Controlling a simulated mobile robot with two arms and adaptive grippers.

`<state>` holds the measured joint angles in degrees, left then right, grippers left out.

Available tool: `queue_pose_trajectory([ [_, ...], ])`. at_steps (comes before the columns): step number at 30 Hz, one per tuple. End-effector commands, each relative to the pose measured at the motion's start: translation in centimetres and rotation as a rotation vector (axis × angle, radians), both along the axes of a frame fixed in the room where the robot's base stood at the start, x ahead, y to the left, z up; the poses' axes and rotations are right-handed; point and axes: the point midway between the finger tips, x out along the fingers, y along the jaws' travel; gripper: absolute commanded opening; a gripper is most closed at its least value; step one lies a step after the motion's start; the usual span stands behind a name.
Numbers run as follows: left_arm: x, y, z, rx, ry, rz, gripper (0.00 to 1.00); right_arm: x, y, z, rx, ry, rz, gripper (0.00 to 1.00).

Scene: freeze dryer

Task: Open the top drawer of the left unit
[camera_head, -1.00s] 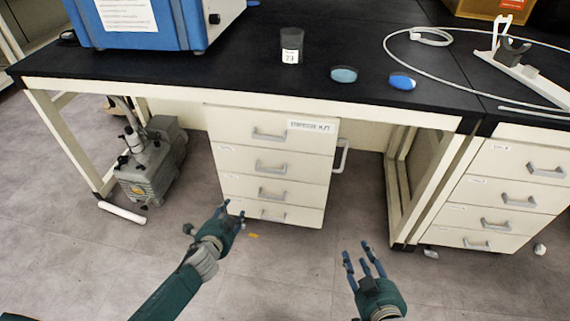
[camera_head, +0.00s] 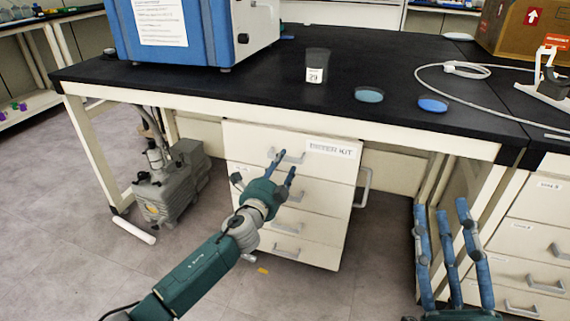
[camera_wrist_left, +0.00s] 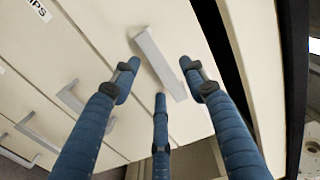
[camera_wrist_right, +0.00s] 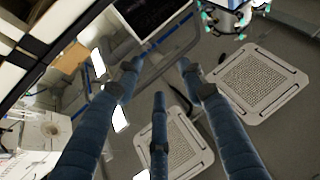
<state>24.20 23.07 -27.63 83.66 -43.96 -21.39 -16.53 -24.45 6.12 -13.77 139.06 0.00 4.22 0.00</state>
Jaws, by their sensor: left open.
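The left drawer unit (camera_head: 309,257) is a cream cabinet under the black bench, with several drawers. Its top drawer (camera_head: 241,137) looks shut and carries a grey bar handle (camera_head: 287,156) and a printed label (camera_head: 332,149). My left gripper (camera_head: 281,168) is open in front of the top drawer, its fingertips by that handle. In the left wrist view the handle (camera_wrist_left: 157,62) lies between the spread fingers; I cannot tell whether they touch it. My right gripper (camera_head: 441,207) is open and empty, low at the right, in front of the bench.
A second drawer unit (camera_head: 520,236) stands at the right. A pump (camera_head: 172,182) sits on the floor left of the left unit. The bench (camera_head: 250,88) bears a blue machine, a beaker (camera_head: 317,66) and two lids.

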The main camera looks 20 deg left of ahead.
Motion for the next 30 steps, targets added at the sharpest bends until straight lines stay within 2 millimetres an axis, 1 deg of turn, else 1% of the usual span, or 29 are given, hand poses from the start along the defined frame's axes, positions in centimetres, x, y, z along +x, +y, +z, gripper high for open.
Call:
queue_pose_trajectory([
  [1, 0.8, -0.1, -0.1, 0.000, -0.002, -0.001, 0.44, -0.5, 0.0, 0.6, 0.012, -0.042, 0.003, 0.40],
  [3, 1.5, -0.1, -0.1, -0.001, -0.001, -0.001, 0.44, -1.2, -0.1, 1.7, 0.028, -0.096, 0.005, 0.40],
  [6, 2.3, -0.1, -0.1, -0.001, -0.001, 0.000, 0.44, -2.1, -0.2, 3.0, 0.046, -0.160, 0.009, 0.40],
  [9, 2.9, -0.1, 0.0, -0.001, -0.001, 0.000, 0.44, -2.7, -0.3, 3.8, 0.059, -0.204, 0.011, 0.40],
  [13, 3.2, -0.1, 0.0, -0.002, 0.000, -0.001, 0.44, -3.2, -0.3, 4.3, 0.067, -0.232, 0.013, 0.40],
  [21, 3.3, -0.2, 0.0, -0.001, 0.000, -0.001, 0.44, -3.2, -0.3, 4.4, 0.068, -0.236, 0.013, 0.40],
  [26, 3.3, -0.1, 0.0, -0.001, 0.000, -0.001, 0.12, -3.2, -0.3, 4.4, 0.067, -0.235, 0.013, 0.40],
  [27, 3.3, -0.1, 0.0, -0.001, 0.000, -0.001, 0.04, -3.2, -0.3, 4.4, 0.067, -0.235, 0.013, 0.40],
  [28, 3.2, -0.1, 0.0, -0.001, 0.000, -0.001, 0.00, -3.2, -0.3, 4.4, 0.067, -0.235, 0.013, 0.40],
  [30, 3.2, -0.1, 0.0, -0.001, 0.000, -0.001, 0.00, -3.2, -0.4, 4.4, 0.067, -0.235, 0.013, 0.40],
])
